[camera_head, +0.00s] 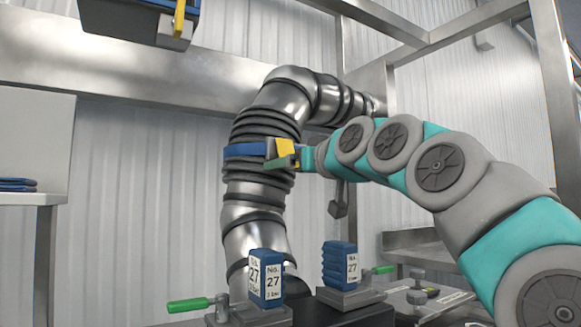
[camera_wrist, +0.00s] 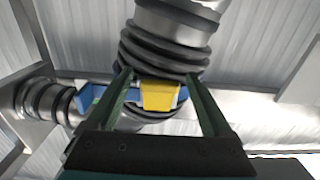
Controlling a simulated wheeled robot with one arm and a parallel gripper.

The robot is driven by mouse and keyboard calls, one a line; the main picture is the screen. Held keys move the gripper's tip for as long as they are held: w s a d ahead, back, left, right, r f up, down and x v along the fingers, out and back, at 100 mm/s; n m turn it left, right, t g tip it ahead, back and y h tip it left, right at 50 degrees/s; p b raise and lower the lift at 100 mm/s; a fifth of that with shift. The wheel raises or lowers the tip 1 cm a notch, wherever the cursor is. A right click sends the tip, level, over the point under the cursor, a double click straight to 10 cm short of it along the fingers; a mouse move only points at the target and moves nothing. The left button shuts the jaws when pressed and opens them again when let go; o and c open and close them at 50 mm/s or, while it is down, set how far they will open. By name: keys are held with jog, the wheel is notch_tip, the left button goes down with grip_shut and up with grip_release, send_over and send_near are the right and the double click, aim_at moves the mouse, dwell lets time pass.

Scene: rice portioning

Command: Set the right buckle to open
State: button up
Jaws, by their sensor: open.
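A yellow buckle (camera_head: 286,146) sits on the right side of a blue band (camera_head: 245,150) that wraps the ribbed part of a metal pipe. In the wrist view the buckle (camera_wrist: 159,96) shows between the two dark green fingers, with the blue band (camera_wrist: 94,98) on both sides of it. My gripper (camera_head: 286,162) is at the buckle, coming from the right; in the wrist view my gripper (camera_wrist: 158,77) is open, fingers apart on either side of the buckle. I cannot tell whether they touch it. No second buckle on this band is visible.
The metal pipe (camera_head: 257,215) rises and bends right. Below it stand two blue numbered blocks (camera_head: 265,280) (camera_head: 340,268) and green-handled clamps (camera_head: 188,305). A metal frame post (camera_head: 556,100) stands at right.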

grip_shut()
dwell(0.6)
